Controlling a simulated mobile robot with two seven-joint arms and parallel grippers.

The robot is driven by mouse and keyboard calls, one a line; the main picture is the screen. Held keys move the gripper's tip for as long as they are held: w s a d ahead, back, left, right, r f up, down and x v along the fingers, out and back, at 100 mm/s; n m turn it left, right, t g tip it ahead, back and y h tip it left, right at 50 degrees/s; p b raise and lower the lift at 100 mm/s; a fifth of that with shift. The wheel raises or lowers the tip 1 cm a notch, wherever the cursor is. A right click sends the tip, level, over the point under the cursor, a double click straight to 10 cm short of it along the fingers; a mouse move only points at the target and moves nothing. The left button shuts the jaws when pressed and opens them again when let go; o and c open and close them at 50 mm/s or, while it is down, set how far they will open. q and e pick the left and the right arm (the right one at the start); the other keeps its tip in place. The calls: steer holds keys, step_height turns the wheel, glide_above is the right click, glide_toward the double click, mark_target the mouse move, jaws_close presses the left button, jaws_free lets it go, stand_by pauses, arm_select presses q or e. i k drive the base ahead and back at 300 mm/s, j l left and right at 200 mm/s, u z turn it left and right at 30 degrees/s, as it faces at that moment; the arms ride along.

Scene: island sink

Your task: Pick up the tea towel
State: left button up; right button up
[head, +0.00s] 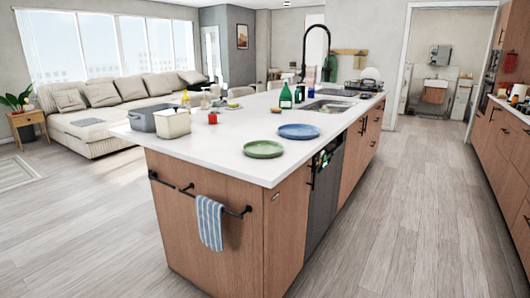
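A blue and white striped tea towel (210,223) hangs folded over a black rail (236,211) on the near end face of the kitchen island. It hangs straight down, and part of the rail is bare on both sides of it. Neither of my grippers shows in the head view.
The white island top (215,143) carries a green plate (263,149), a blue plate (299,131), a grey bin (153,118) and a cream box (173,122). Bottles and a black tap stand farther back by the sink. Wood floor (75,235) is clear left of the island and along its right.

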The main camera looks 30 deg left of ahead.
mark_target(209, 212)
steer(key=j+u, duration=0.1)
steer(key=u, duration=1.4)
